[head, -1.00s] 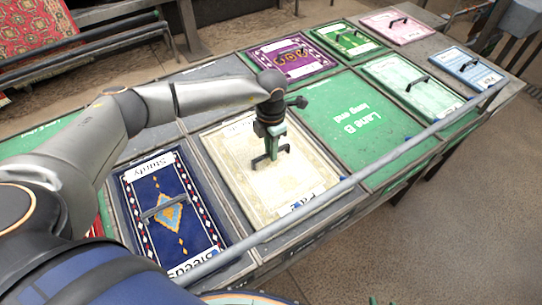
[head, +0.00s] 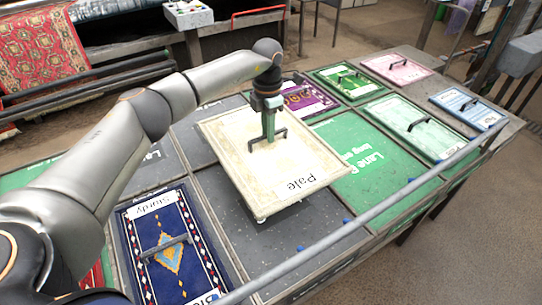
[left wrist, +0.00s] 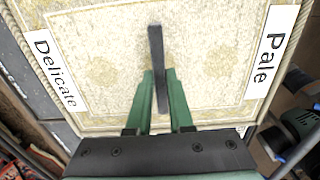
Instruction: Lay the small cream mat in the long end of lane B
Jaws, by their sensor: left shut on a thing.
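The cream mat (head: 235,145), a flat panel with a dark handle, carries a "Pale" label at its near end. The left wrist view shows it close up (left wrist: 100,95), with a "Delicate" label at the other end. My left gripper (head: 270,137) is shut on the handle and holds the mat above the table. In the left wrist view, its green fingers (left wrist: 159,85) are on either side of the handle. The green lane B long end (head: 385,165) is to the right; the mat hides part of it and of its lettering. My right gripper is not in view.
A bare grey compartment (head: 232,215) lies below the mat. A blue patterned mat (head: 195,245) lies to its left. Purple (head: 318,103), green-bordered, pink and blue panels lie at the back and right. A grey rail (head: 400,198) runs along the table's front.

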